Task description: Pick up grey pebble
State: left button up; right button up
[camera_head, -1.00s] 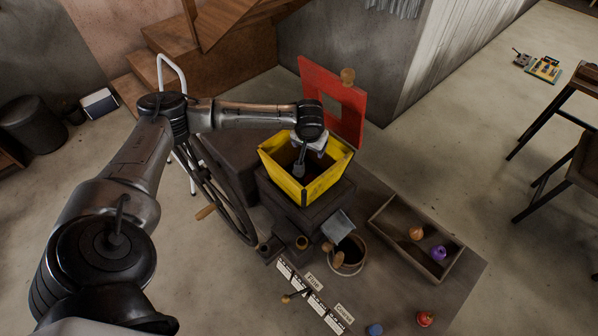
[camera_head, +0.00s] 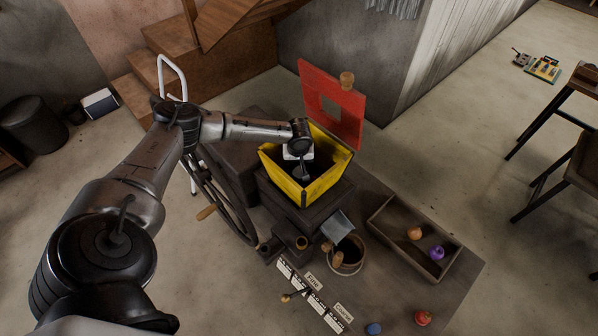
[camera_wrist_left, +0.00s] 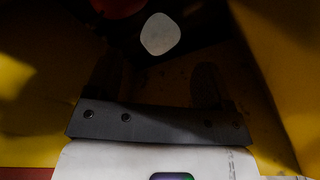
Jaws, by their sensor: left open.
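The grey pebble (camera_wrist_left: 160,33) is a pale rounded shape inside the yellow hopper in the left wrist view. It lies ahead of the fingers, roughly centred between them. In the head view my gripper and the hopper's shadow hide it. My left gripper (camera_head: 302,174) is down inside the yellow hopper (camera_head: 283,178). In the left wrist view its two dark fingers (camera_wrist_left: 158,80) are apart with nothing between them. My right gripper is in neither view.
A red-orange thing (camera_wrist_left: 118,5) sits near the pebble, cut off by the picture's top. Sloping yellow walls (camera_wrist_left: 25,95) enclose the gripper closely. A red panel (camera_head: 349,118) stands behind the hopper. A wooden tray (camera_head: 383,236) with coloured objects, and a bucket (camera_head: 349,268), are to the right.

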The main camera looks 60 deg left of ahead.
aim_at(299, 169)
pick_arm(q)
jog(key=shift+f+p, duration=0.3)
jog(key=shift+f, duration=0.15)
jog(key=f+p, duration=0.1)
jog(key=f, duration=0.2)
jog(key=shift+w+f, duration=0.1)
jog(key=shift+w, duration=0.1)
jog(key=shift+a+f, duration=0.1)
jog(key=shift+f, duration=0.5)
jog(key=shift+c, duration=0.3)
jog(key=c, duration=1.1)
